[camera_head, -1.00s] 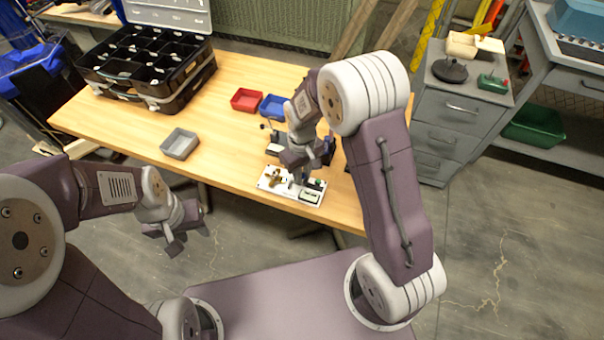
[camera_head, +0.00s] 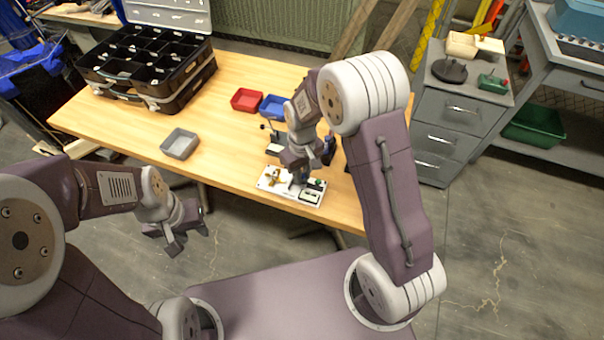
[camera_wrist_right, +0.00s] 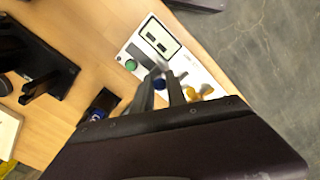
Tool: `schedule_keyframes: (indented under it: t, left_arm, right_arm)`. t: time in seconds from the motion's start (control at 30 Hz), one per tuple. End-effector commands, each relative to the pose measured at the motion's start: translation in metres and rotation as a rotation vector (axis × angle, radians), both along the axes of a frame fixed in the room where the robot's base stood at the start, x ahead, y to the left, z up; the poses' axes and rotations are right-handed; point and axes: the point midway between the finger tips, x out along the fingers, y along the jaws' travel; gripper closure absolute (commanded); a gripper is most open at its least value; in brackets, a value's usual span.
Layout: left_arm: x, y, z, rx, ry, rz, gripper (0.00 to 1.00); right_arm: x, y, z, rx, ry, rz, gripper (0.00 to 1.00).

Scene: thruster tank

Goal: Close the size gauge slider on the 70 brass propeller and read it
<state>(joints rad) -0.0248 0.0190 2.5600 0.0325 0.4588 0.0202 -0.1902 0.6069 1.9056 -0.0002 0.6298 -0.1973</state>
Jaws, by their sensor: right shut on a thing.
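The size gauge is a white plate (camera_head: 268,184) at the table's front edge, with a green button (camera_wrist_right: 131,65) and a dark two-window display (camera_wrist_right: 158,40). The brass propeller (camera_head: 273,178) sits at the plate's left end in the head view; part of it shows in the right wrist view (camera_wrist_right: 203,91). My right gripper (camera_head: 298,177) is down at the plate beside the propeller. Whether the slider touches the propeller is hidden. My left gripper (camera_head: 188,240) hangs empty, fingers apart, before the table.
A grey tray (camera_head: 180,144), a red bin (camera_head: 246,99) and a blue bin (camera_head: 273,106) stand on the table. A black compartment case (camera_head: 150,75) lies open at the back left. Dark fixtures (camera_head: 279,151) stand behind the gauge. The table's middle is clear.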

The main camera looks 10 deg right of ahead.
Motion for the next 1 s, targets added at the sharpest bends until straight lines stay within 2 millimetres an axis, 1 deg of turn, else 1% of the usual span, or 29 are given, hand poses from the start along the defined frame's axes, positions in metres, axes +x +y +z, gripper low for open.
schedule_keyframes:
  t: [0.17, 0.23, 0.43, 0.47, 0.77, 0.87, 0.97, 1.0]
  left_arm:
    - [0.0, 0.0, 0.014, 0.0, 0.0, 0.0, 0.64]
    - [0.0, 0.0, 0.014, 0.0, 0.0, 0.0, 0.64]
    - [0.0, 0.0, 0.012, 0.0, 0.0, 0.0, 0.64]
    - [0.0, 0.0, 0.012, 0.0, 0.0, 0.0, 0.64]
    - [0.0, 0.0, 0.012, 0.0, 0.0, 0.0, 0.64]
    - [0.0, 0.0, 0.013, 0.0, 0.0, 0.0, 0.64]
    - [0.0, 0.0, 0.016, 0.0, 0.0, 0.0, 0.64]
    - [0.0, 0.0, 0.018, 0.0, 0.0, 0.0, 0.64]
  right_arm:
    - [0.01, 0.014, 0.004, 0.0, -0.001, 0.002, 1.0]
    - [0.012, 0.017, 0.002, 0.0, -0.001, 0.001, 1.0]
    - [0.013, 0.018, 0.001, 0.002, -0.006, 0.0, 1.0]
    - [0.013, 0.018, 0.001, 0.003, -0.006, 0.0, 0.75]
    - [0.012, 0.017, 0.0, 0.001, -0.003, 0.0, 0.75]
    - [0.012, 0.017, 0.009, 0.002, -0.004, 0.0, 0.75]
    - [0.013, 0.017, 0.03, 0.002, -0.009, 0.0, 0.75]
    - [0.014, 0.018, 0.04, 0.002, -0.009, 0.0, 0.75]
